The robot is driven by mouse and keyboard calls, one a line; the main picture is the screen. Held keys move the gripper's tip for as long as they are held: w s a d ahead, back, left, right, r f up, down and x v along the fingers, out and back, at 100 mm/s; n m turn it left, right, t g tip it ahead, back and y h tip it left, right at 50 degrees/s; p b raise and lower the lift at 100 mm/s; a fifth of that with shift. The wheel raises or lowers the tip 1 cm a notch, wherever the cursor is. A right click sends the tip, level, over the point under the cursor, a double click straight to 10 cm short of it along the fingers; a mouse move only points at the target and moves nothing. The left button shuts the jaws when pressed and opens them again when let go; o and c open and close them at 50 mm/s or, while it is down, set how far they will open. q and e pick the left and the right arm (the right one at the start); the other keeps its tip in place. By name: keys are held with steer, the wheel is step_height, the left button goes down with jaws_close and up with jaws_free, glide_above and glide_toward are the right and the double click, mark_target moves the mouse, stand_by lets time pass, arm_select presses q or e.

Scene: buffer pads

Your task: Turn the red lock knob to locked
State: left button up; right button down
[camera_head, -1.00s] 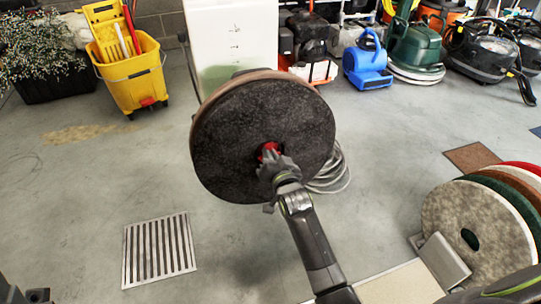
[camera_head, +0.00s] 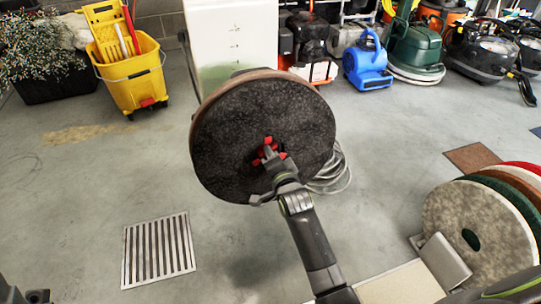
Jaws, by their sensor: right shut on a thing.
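The red lock knob (camera_head: 268,146) sits at the middle of a round black pad (camera_head: 230,125), which faces me on the floor machine. My right gripper (camera_head: 270,157) is at the knob and shut on it, with red showing above and beside the fingers. The fingers and wrist hide the lower part of the knob. The mark for locked cannot be made out. At the bottom left corner, a dark piece of my left arm shows, but its gripper fingers cannot be made out.
A rack of coloured pads (camera_head: 468,230) stands at the right. A yellow mop bucket (camera_head: 135,80) is at the back left, and a floor drain grate (camera_head: 160,250) lies at the lower left. A grey cable (camera_head: 332,172) lies coiled behind the pad.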

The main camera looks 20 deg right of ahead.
steer(key=shift+m, duration=0.3)
steer(key=m, duration=0.4)
steer(key=c, duration=1.6)
jaws_free()
steer(key=shift+o, duration=0.2)
steer(key=s+p, duration=0.5)
steer(key=s, duration=0.4)
steer(key=shift+d+r, duration=0.15)
steer(key=shift+r, duration=0.25)
